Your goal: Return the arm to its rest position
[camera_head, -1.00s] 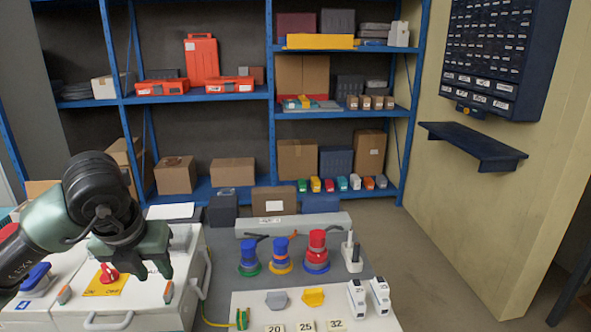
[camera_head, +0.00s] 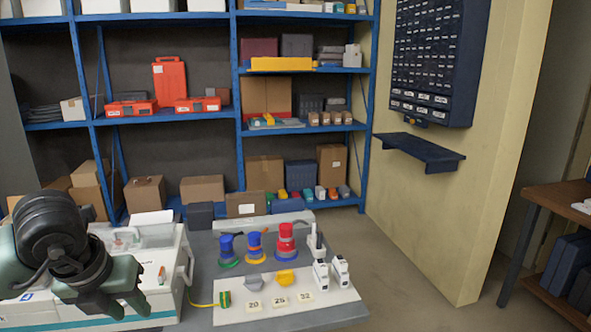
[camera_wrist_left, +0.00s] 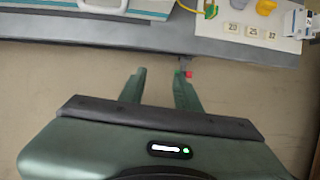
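My left gripper (camera_head: 128,308) is at the lower left of the head view, in front of the white boxes (camera_head: 170,278) on the table. Its fingers are apart. In the left wrist view the gripper (camera_wrist_left: 160,74) is open and empty, with bare floor between and around the fingers. The grey table edge (camera_wrist_left: 120,38) lies beyond the fingertips. My right gripper is in neither view.
The grey table (camera_head: 205,262) holds a white board (camera_head: 235,310) with number tags, blue and red stacked pieces (camera_head: 286,242) and white breakers (camera_head: 321,276). Blue shelving (camera_head: 235,120) stands behind. A brown workbench (camera_head: 560,200) is at the right. The floor (camera_head: 410,265) right of the table is clear.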

